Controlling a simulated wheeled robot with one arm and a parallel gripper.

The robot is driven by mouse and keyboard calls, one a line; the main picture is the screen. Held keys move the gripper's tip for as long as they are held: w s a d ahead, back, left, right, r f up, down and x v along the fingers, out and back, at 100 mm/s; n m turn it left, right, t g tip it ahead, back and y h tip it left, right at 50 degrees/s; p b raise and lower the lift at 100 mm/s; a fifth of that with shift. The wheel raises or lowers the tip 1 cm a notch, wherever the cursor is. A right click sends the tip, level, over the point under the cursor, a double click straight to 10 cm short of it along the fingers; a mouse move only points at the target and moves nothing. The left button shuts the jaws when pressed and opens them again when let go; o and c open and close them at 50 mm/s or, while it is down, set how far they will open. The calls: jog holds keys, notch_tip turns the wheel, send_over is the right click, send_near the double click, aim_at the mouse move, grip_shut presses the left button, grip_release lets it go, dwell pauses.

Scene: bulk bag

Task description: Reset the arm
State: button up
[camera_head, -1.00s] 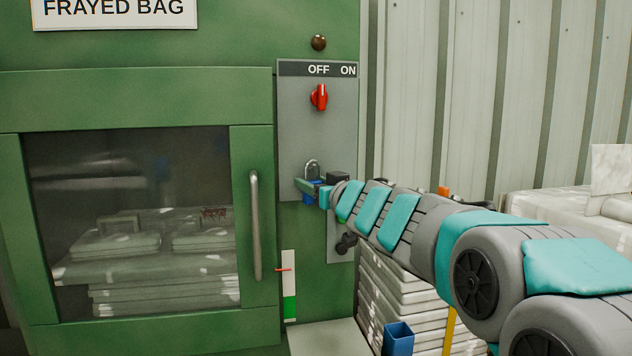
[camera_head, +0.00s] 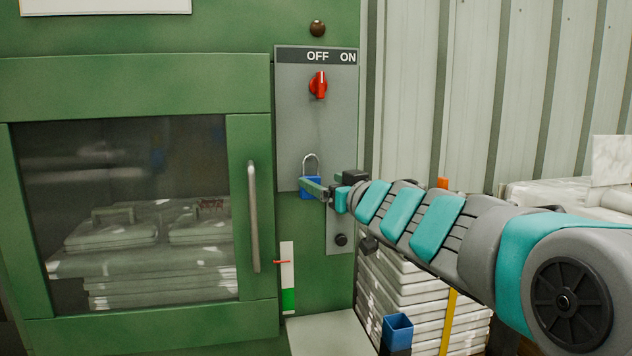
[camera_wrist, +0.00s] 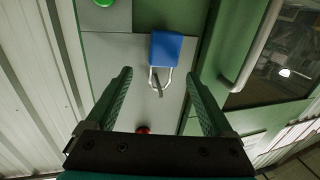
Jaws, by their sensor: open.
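My gripper (camera_head: 312,189) is at the grey switch panel in the head view, reaching in from the right. In the wrist view my gripper (camera_wrist: 158,92) has its two green fingers wide apart with nothing between the pads. A blue padlock (camera_head: 308,192) with a metal shackle is on the panel, partly hidden by a finger in the head view. In the wrist view the padlock (camera_wrist: 165,47) is ahead of the fingertips, and a small grey bar shows inside its shackle. Whether a finger touches it is unclear.
A red rotary switch (camera_head: 318,85) is above the padlock, under OFF and ON labels. A green cabinet door with a metal handle (camera_head: 253,217) is to the left. Stacked white bags (camera_head: 405,290) and a blue open box (camera_head: 397,333) are below my arm. A corrugated wall stands behind.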

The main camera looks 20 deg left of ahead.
jog(key=d+f+m+h, duration=0.3)
jog(key=d+f+h, duration=0.2)
jog(key=d, duration=0.5)
jog(key=d+f+m+h, duration=0.2)
jog(key=d+f+h, duration=0.25)
jog(key=d, duration=0.55)
jog(key=s+d+f+m+g+h, duration=0.35)
jog(key=s+d+f, duration=0.45)
jog(key=d+f, duration=0.3)
jog(key=s+d+f+g+h, duration=0.1)
jog(key=s+d+f+g, duration=0.15)
jog(key=s+f, duration=0.35)
jog(key=s+d+f+g+h, duration=0.1)
jog(key=s+d+f+g, duration=0.15)
jog(key=s, duration=0.55)
jog(key=s+f+g+y, duration=0.1)
jog(key=s+f+g, duration=0.2)
jog(key=s, duration=0.6)
jog(key=s+a+f+g+y, duration=0.1)
jog(key=s+f+g, duration=0.2)
jog(key=s, duration=0.7)
jog(key=shift+m, duration=0.35)
jog(key=shift+f, duration=0.1)
jog(key=shift+c, duration=0.4)
